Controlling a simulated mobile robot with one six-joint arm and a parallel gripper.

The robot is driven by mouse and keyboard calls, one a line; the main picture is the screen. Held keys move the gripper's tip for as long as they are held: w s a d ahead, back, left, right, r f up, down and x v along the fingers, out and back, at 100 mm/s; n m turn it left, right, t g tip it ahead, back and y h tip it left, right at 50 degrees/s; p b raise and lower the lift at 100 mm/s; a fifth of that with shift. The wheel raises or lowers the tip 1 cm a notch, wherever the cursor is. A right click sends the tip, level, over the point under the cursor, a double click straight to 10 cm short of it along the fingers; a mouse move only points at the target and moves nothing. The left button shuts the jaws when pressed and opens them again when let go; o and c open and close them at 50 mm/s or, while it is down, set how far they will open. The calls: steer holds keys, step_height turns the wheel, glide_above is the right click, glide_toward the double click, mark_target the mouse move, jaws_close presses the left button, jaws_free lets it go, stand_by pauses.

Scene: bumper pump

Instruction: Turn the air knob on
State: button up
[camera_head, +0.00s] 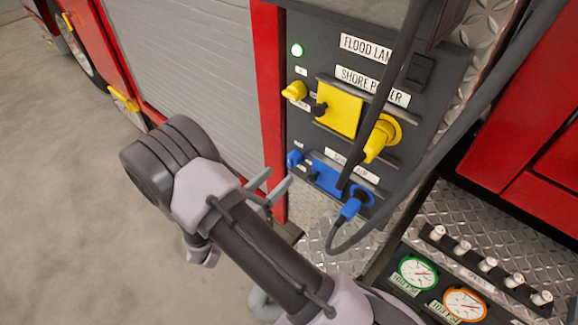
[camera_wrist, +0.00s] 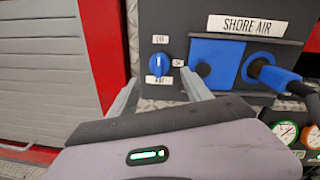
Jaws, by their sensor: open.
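The blue air knob (camera_head: 294,158) sits at the left of the lower SHORE AIR part of the dark panel. In the wrist view the air knob (camera_wrist: 158,66) is round, with an upright white mark toward the small label above it. Other small labels sit below and to its right, too small to read surely. My gripper (camera_head: 278,181) is open and empty, its fingers pointing at the panel. In the wrist view my gripper (camera_wrist: 160,80) has one finger on each side below the knob; contact is not visible.
A blue SHORE AIR cover (camera_wrist: 218,62) and a plugged blue hose connector (camera_wrist: 270,75) are right of the knob. Above are a yellow knob (camera_head: 294,91) and yellow power cover (camera_head: 340,108). A dark cable (camera_head: 385,95) hangs before the panel. Gauges (camera_head: 418,273) are lower right.

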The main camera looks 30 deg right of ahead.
mark_target(289, 165)
steer(key=b+x, duration=0.1)
steer(key=x, duration=0.5)
steer(key=shift+w+d, duration=0.15)
steer(key=shift+d, duration=0.15)
jaws_close()
